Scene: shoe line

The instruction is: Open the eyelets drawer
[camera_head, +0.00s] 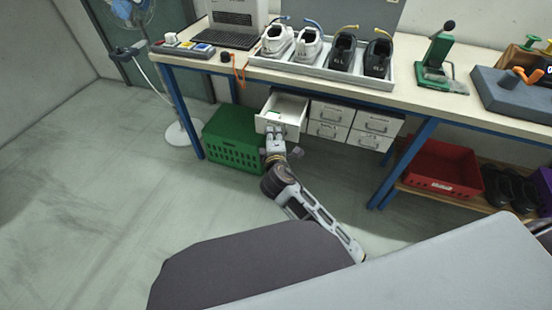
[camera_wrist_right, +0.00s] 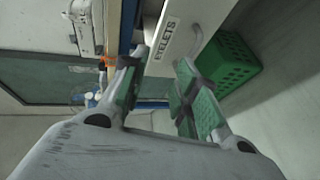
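The eyelets drawer (camera_head: 291,107) is the upper left drawer of the white unit under the bench. It stands pulled out, with its inside showing and a small green item in it. In the right wrist view its white front (camera_wrist_right: 201,27) carries the label EYELETS. My right gripper (camera_head: 274,139) is right at the drawer front in the head view. In the right wrist view its fingers (camera_wrist_right: 157,72) stand apart, with the drawer front beyond them and nothing seen between them. The drawer's handle is hidden. My left gripper is not in view.
A green crate (camera_head: 235,153) stands on the floor left of the drawers. The other drawers (camera_head: 331,112) are shut. Blue table legs (camera_head: 407,163) and a red bin (camera_head: 440,166) are to the right. A shoe tray (camera_head: 392,82) is on the bench.

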